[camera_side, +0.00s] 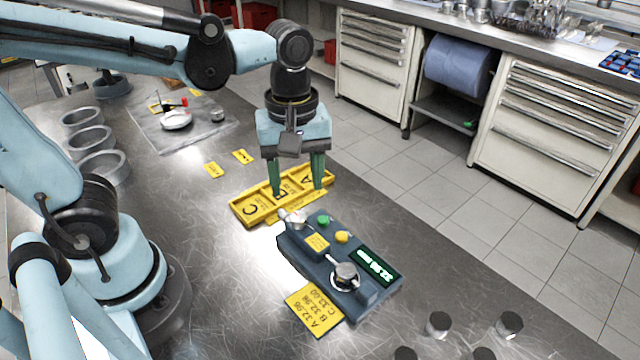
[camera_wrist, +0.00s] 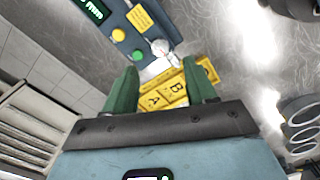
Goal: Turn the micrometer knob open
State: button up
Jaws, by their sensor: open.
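The micrometer gauge (camera_side: 310,258) is a dark blue-grey box with a lit green display (camera_side: 375,265), a green button (camera_side: 323,219) and a yellow button (camera_side: 341,237). A silver knob (camera_side: 294,219) sits at its far left end; it also shows in the wrist view (camera_wrist: 160,47). A second round silver part (camera_side: 345,275) with a rod is near its front. I cannot tell for certain which one is the micrometer knob. My gripper (camera_side: 297,190) points down, open and empty, over the yellow tray behind the gauge. In the wrist view its green fingers (camera_wrist: 160,68) stand apart, short of the silver knob.
The yellow tray (camera_side: 241,216), lettered A, B, C, lies just behind the gauge. A yellow card (camera_side: 315,307) with sizes lies in front of it. Several metal cylinders (camera_side: 438,324) stand at the front right. Rings (camera_side: 103,165) lie at left. The table right of the gauge is bare.

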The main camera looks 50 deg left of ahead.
aim_at(298, 216)
jog(key=shift+f, duration=3.8)
grip_shut()
